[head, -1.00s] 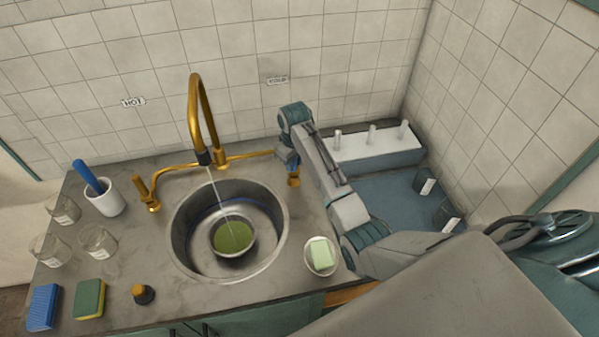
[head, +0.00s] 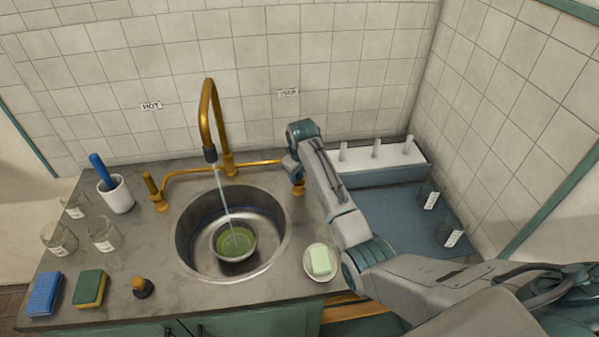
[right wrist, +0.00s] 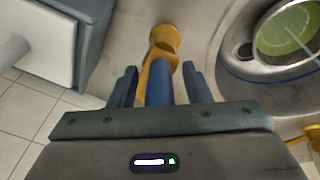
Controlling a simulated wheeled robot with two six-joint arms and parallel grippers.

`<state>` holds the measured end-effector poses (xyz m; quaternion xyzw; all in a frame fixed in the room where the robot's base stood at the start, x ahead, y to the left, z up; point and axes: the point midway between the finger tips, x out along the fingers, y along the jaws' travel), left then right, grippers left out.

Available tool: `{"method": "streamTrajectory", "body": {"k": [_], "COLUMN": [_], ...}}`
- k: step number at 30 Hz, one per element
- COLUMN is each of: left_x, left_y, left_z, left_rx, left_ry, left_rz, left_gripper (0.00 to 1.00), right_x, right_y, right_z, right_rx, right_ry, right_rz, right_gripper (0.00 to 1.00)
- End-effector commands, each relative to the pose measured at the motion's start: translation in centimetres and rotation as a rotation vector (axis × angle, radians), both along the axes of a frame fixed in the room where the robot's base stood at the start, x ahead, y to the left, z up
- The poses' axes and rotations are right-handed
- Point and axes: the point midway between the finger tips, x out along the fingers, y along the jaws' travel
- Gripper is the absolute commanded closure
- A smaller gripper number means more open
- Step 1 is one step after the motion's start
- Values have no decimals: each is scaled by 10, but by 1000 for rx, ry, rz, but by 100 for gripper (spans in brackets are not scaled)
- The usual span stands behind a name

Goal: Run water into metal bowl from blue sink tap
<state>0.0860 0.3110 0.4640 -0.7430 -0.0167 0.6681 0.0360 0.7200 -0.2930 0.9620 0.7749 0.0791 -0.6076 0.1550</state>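The metal bowl (head: 236,259) sits upright in the round sink under the spout of the gold tap (head: 208,120). It holds greenish liquid, and a stream of water falls into it. The bowl also shows at the top right of the right wrist view (right wrist: 262,42). My right gripper (head: 293,171) is at the right-hand valve of the tap. In the right wrist view its two fingers (right wrist: 160,88) stand either side of the blue handle (right wrist: 160,82), with a gap on each side. The handle's gold base (right wrist: 163,42) shows beyond. My left gripper is not in view.
Right of the sink (head: 184,256) is a dish with soap (head: 320,261). A white cup with a blue brush (head: 117,195), several glass jars (head: 104,234) and sponges (head: 90,288) stand left. A rack with white pegs (head: 375,158) is behind my right arm.

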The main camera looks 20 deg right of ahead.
Motion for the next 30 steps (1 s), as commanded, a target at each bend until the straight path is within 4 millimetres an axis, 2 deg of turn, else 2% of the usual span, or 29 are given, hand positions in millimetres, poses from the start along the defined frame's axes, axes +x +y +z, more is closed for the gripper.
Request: {"method": "streamTrajectory", "body": {"k": [3,8,18,22,30], "left_x": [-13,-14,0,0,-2], "left_y": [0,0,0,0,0], "left_z": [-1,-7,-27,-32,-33], "left_rx": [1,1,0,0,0], "left_ry": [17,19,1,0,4], "left_rz": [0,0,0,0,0], "left_gripper": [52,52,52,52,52], "right_x": [0,-2,-19,-24,-27], "right_y": [0,1,5,6,7], "right_z": [1,13,75,94,104], "right_rx": [0,0,0,0,0], "right_ry": [-1,-4,-5,-3,0], "right_rz": [0,0,0,0,0], "right_gripper": [56,56,56,56,56]}}
